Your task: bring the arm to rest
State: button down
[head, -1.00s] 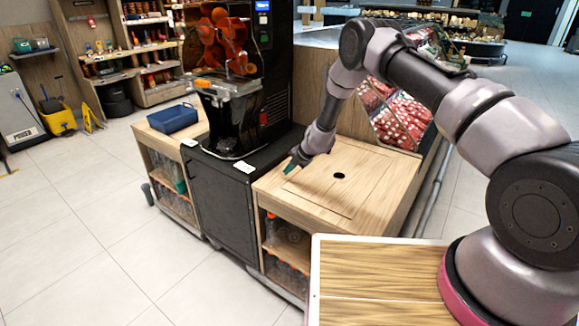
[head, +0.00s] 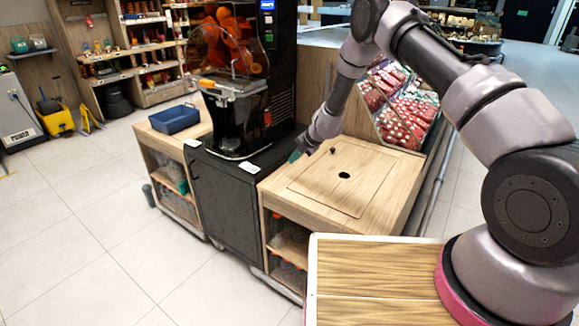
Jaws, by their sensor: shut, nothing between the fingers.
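My gripper (head: 296,156) is at the end of my arm, over the left back part of the wooden counter, to the right of the juicer. It is small in the head view, and its fingers are together with nothing between them. My arm is raised and bent, reaching from the right side up past the top edge and down to the counter. The orange juicer (head: 232,100) stands on a black cabinet (head: 225,195), with oranges behind its clear cover.
A blue tray (head: 174,119) sits on the left counter. Packaged red goods (head: 400,105) stand behind the right counter. Shelves and a yellow bucket (head: 57,121) are far left. Open tiled floor lies at front left.

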jog(key=s+d+r+n, duration=0.25)
jog(key=r+n, duration=0.25)
jog(key=r, duration=0.7)
jog(key=s+d+r+n+t, duration=0.15)
jog(key=d+r+n, duration=0.25)
jog(key=r, duration=0.8)
jog(key=s+d+r+n+g, duration=0.15)
jog(key=d+r+n, duration=0.3)
jog(key=r, duration=0.75)
jog(key=s+d+r+n+t+h, duration=0.1)
jog(key=s+d+r+n, duration=0.55)
jog(key=s, duration=0.25)
jog(key=s+d+r+n+t, duration=0.1)
jog(key=s+d+r+n, duration=0.4)
jog(key=s+r+n, duration=0.4)
jog(key=s+d+n+h, duration=0.1)
jog(key=s+d+n, duration=0.3)
jog(key=s, duration=0.3)
jog(key=s+d+f+n+t+h, duration=0.1)
jog(key=s+d+n, duration=0.3)
jog(key=s, duration=0.4)
jog(key=shift+s+d+f+n+t+h, duration=0.3)
jog(key=shift+d+n+h, duration=0.15)
jog(key=shift+h, duration=0.15)
